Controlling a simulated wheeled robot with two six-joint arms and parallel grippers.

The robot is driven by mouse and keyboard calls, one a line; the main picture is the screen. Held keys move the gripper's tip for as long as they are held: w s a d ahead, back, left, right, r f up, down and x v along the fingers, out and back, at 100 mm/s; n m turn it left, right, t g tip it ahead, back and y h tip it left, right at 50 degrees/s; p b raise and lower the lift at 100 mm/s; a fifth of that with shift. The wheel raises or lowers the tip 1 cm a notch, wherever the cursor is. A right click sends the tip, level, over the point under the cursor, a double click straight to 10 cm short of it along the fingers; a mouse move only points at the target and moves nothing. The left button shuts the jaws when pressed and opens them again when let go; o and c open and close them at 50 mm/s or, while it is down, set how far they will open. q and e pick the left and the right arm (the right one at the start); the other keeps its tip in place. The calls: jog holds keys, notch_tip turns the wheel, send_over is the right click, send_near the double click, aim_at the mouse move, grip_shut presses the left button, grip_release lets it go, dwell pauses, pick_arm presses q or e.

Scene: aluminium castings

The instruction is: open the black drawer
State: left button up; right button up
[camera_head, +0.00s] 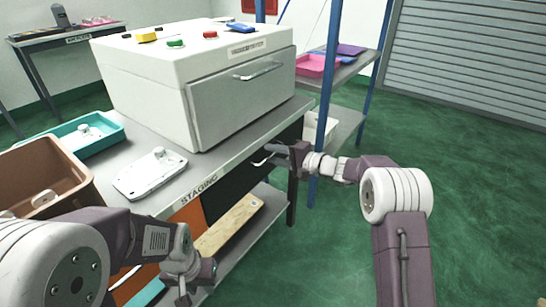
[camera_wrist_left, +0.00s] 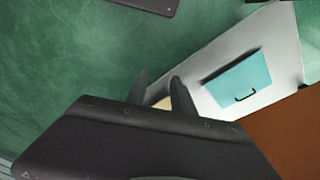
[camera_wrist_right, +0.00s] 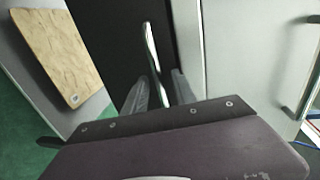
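The black drawer (camera_head: 238,182) is under the grey work table, right of an orange front, and looks closed. In the right wrist view its dark front (camera_wrist_right: 115,45) fills the top middle, with a silver bar handle (camera_wrist_right: 151,50) on it. My right gripper (camera_head: 272,152) is at the upper right of the drawer front. In its wrist view the fingers (camera_wrist_right: 161,90) are apart, with the lower end of the handle between them; contact is not clear. My left gripper (camera_head: 190,292) hangs low in front of the table, its fingers (camera_wrist_left: 159,88) apart and empty.
A white box machine (camera_head: 190,85) with a handled door stands on the table (camera_head: 225,150). A white casting (camera_head: 150,172), a teal tray (camera_head: 105,140) and a brown bin (camera_head: 75,178) are beside it. A wooden board (camera_head: 228,225) lies on the lower shelf. Green floor is clear at right.

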jog(key=shift+w+a, duration=0.15)
jog(key=shift+a, duration=0.05)
grip_shut()
jog(key=shift+f, duration=0.1)
dwell(1.2)
